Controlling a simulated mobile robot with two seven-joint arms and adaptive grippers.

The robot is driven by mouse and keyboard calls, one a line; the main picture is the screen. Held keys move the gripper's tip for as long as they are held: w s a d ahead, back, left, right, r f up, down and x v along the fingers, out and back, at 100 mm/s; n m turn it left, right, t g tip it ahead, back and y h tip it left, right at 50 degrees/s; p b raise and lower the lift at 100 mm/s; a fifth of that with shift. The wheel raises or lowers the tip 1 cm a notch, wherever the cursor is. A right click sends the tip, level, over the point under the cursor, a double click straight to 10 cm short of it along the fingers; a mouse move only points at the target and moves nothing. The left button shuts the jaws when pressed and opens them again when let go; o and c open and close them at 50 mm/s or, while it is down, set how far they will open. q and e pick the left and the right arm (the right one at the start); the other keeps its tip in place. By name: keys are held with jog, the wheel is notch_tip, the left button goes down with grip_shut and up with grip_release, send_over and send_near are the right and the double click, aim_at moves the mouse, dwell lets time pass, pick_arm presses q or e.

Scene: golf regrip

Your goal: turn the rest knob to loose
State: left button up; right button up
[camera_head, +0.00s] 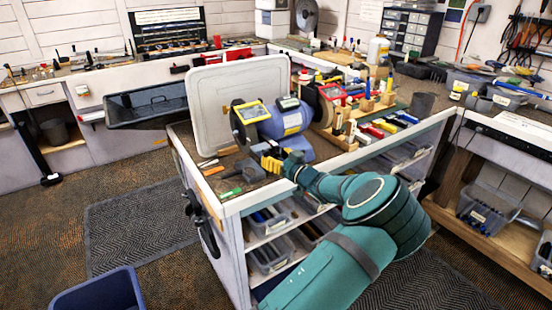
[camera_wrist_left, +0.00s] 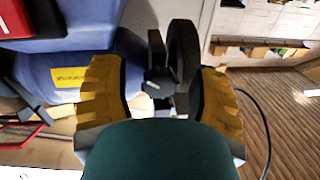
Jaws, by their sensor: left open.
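In the left wrist view, a small dark rest knob (camera_wrist_left: 158,83) with a light mark sits in front of the wheel (camera_wrist_left: 183,55). My left gripper (camera_head: 274,161) is at the grinder's front, its yellow fingers apart. In the left wrist view the fingers stand on either side of the knob, with gaps on both sides. The knob cannot be made out clearly in the head view, close to the gripper. My right gripper is out of view.
A pale upright panel (camera_head: 215,105) stands behind the grinder's left. A green-handled tool (camera_head: 231,192) and other small tools lie on the bench's front left corner. Colourful tools in a wooden rack (camera_head: 350,130) crowd the right side. The floor left of the bench is mostly clear.

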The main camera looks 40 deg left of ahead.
pick_arm(q)
jog(key=shift+c, duration=0.2)
grip_shut()
jog(key=n+b, duration=0.1)
jog(key=n, duration=0.4)
jog(key=shift+n+h+b, duration=0.3)
jog(key=shift+o, duration=0.2)
grip_release()
